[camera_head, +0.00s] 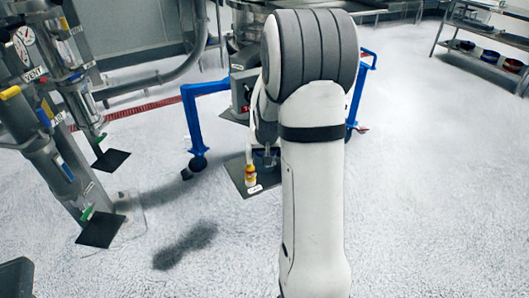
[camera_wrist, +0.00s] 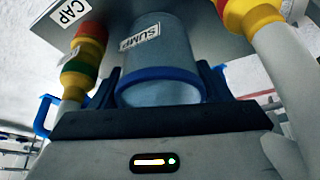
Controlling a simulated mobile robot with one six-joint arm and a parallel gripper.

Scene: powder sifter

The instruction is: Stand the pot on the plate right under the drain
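In the wrist view, a grey-blue pot (camera_wrist: 160,50) with a thick blue rim (camera_wrist: 160,78) sits between the dark fingers of my gripper (camera_wrist: 165,82). The fingers bear on its two sides. A white SUMP label (camera_wrist: 140,37) shows on it. My arm hides the pot there. I cannot tell whether the pot touches the plate.
Banded pipes stand close on both sides of the pot, at left (camera_wrist: 83,62) and right (camera_wrist: 248,14). A blue frame (camera_head: 193,120) stands around the machine. Two more dark plates (camera_head: 111,160) (camera_head: 101,231) lie at left. The floor at right is clear.

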